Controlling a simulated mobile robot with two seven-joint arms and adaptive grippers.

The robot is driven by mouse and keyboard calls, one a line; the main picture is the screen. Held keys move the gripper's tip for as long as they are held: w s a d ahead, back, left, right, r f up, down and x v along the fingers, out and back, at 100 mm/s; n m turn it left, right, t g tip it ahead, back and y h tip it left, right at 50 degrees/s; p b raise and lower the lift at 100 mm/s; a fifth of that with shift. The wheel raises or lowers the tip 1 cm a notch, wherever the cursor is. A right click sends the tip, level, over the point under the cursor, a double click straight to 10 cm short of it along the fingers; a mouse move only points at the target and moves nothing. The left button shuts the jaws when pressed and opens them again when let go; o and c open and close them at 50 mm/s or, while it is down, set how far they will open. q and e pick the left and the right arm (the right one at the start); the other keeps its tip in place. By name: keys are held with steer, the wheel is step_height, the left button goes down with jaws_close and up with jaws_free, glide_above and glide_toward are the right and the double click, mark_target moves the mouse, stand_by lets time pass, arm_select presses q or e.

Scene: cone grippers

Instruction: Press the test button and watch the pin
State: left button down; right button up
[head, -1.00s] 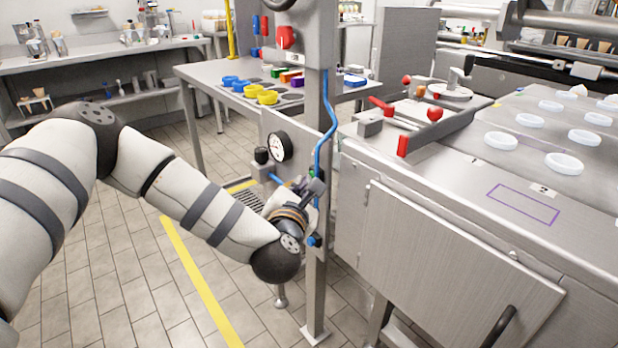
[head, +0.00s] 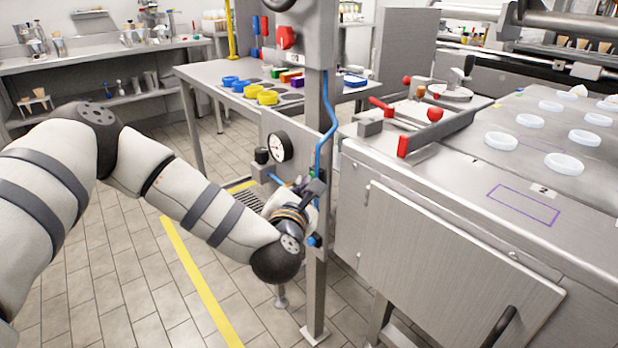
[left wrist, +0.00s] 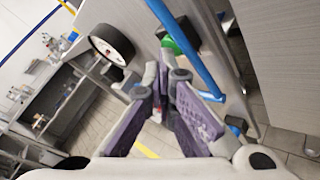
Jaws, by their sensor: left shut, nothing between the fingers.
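My left gripper (head: 314,189) is at the grey metal post (head: 316,265), its fingers partly hidden by my wrist. In the left wrist view its purple-padded fingers (left wrist: 166,78) come together at the tips with nothing between them. A green button-like part (left wrist: 180,46) on a dark block lies just past the fingertips; whether they touch it I cannot tell. A bit of this green part also shows in the head view (head: 313,173). A round white-faced gauge (head: 279,147) is left of the post and shows in the left wrist view (left wrist: 111,42). I cannot make out a pin. My right gripper is out of view.
A blue hose (head: 326,125) runs down the post close to my gripper, and crosses near the fingers in the left wrist view (left wrist: 187,45). A steel cabinet (head: 440,240) stands right of the post. A table (head: 205,75) with coloured rings is behind. Open tiled floor lies left.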

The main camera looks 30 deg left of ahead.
arm_select(q)
steer(key=shift+s+r, duration=0.1)
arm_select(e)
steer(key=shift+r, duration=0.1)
arm_select(q)
steer(key=shift+s+a+p, duration=0.35)
steer(key=shift+s+p, duration=0.05)
steer(key=shift+s, duration=0.35)
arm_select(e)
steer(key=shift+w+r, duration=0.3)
arm_select(q)
steer(key=s, duration=0.1)
steer(key=s+a+p, duration=0.1)
steer(key=s, duration=0.1)
steer(key=s+a, duration=0.1)
steer(key=shift+s+p, duration=0.3)
steer(key=shift+s, duration=0.05)
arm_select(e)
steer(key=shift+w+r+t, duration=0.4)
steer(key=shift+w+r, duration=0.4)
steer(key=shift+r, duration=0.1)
